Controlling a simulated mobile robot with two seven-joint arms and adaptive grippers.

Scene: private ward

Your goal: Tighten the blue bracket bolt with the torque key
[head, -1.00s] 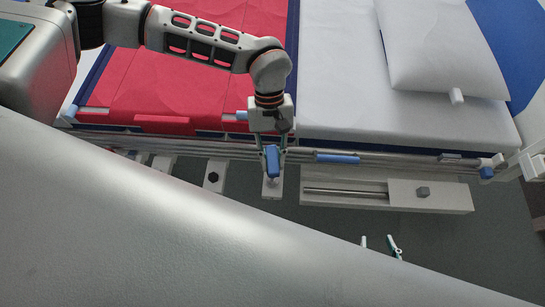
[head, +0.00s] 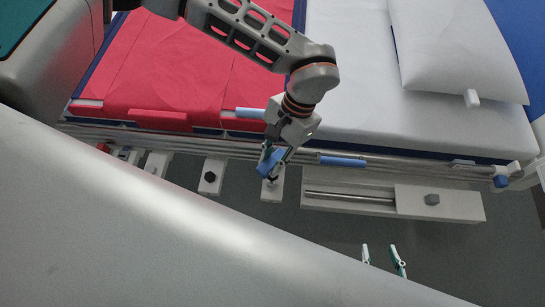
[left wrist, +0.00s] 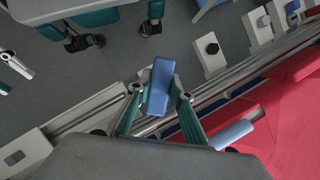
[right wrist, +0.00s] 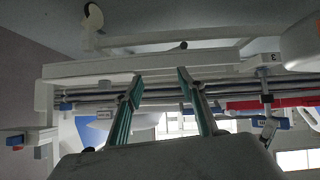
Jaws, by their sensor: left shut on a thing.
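My left gripper (head: 270,157) is shut on the blue handle of the torque key (head: 268,163), in front of the bed rail. The key's lower end is over a pale bracket plate (head: 272,193); a small dark part shows there, and I cannot tell whether the key is seated on a bolt. The left wrist view shows the blue handle (left wrist: 159,88) between both fingers, hiding what lies beneath. A blue piece (left wrist: 293,6) shows on a bracket farther along the row; I cannot tell if it is a bolt. My right gripper (head: 383,260) is open and empty, below the rail unit.
A neighbouring bracket plate (head: 213,167) carries a black bolt (head: 210,177). Bare floor (head: 340,240) is in front.

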